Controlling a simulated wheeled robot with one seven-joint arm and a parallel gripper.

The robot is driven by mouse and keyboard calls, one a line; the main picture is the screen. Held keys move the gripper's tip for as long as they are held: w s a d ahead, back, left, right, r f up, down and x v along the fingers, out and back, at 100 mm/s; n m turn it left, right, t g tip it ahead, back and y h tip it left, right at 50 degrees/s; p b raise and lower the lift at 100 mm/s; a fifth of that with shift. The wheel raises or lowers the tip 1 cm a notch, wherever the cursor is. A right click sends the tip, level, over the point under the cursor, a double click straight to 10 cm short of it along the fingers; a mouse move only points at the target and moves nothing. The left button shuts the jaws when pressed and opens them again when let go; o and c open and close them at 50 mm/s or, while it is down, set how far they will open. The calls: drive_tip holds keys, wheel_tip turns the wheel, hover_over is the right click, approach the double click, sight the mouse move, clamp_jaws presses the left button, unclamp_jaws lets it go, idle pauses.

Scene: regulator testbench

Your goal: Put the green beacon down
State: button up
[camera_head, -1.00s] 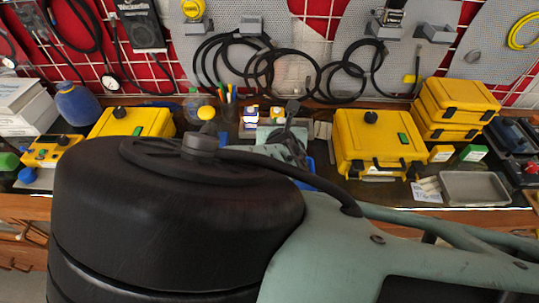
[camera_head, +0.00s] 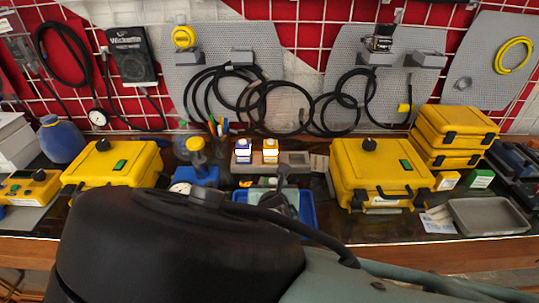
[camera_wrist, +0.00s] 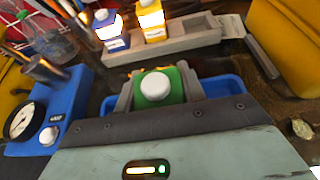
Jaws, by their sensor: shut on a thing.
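The green beacon (camera_wrist: 172,100), a green body with a white round cap, sits between the fingers of my gripper (camera_wrist: 157,92) in the wrist view. My gripper is shut on it. Just below and around it is a blue tray (camera_wrist: 218,88), and I cannot tell whether the beacon touches it. In the head view the blue tray (camera_head: 308,209) shows behind my arm, with my gripper (camera_head: 281,205) over it. My arm hides part of the tray, and the beacon cannot be made out there.
A grey rack (camera_wrist: 190,42) with two small bottles stands behind the tray. A blue gauge unit (camera_wrist: 48,112) is close on the left. Yellow cases (camera_head: 375,165) stand on both sides. A grey metal tray (camera_head: 490,216) lies at the right.

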drive_tip(key=shift+f, duration=0.45)
drive_tip(key=o, duration=1.1)
drive_tip(key=shift+c, duration=0.2)
